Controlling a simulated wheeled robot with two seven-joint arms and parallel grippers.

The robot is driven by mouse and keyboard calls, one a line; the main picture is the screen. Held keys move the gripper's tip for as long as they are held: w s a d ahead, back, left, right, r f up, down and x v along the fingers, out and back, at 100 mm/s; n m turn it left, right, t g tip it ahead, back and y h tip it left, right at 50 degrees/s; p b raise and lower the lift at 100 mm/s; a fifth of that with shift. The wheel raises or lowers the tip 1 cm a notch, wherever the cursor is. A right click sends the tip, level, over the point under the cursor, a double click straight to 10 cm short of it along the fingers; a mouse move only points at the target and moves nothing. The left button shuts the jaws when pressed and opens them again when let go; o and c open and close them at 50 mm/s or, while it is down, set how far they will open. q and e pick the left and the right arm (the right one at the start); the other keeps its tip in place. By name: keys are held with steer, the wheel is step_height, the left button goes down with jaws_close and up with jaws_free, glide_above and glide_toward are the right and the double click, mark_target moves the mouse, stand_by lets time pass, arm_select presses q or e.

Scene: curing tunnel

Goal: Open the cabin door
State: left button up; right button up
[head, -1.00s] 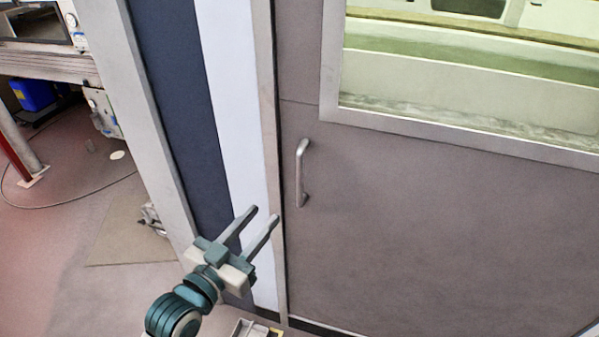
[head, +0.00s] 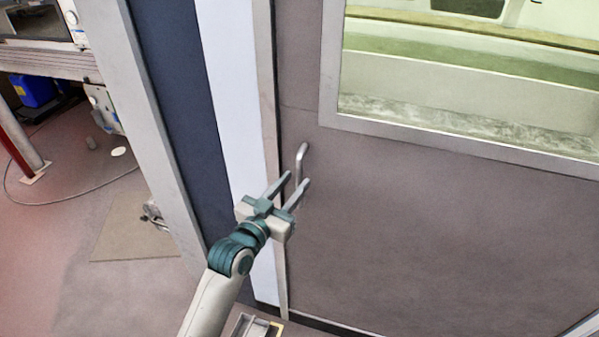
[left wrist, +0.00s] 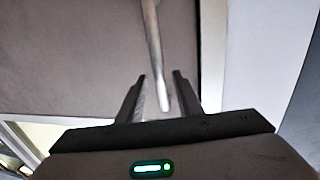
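The cabin door (head: 400,220) is a grey-brown panel with a large window, and it looks shut in its frame. Its silver bar handle (head: 302,152) stands upright near the door's left edge. My left gripper (head: 298,178) is open in front of the handle's lower part, which it partly hides in the head view. In the left wrist view the handle (left wrist: 155,55) reaches down between the two open fingers (left wrist: 160,85), with gaps showing on both sides. I cannot tell whether it touches either finger. My right gripper is in neither view.
A pale door frame (head: 232,120) and a dark blue wall panel (head: 175,110) stand left of the door. A small tray lies at the bottom (head: 252,327).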

mark_target(298, 179)
arm_select(q)
steer(key=shift+p+x, duration=0.3)
steer(key=shift+x, duration=1.4)
jaws_close()
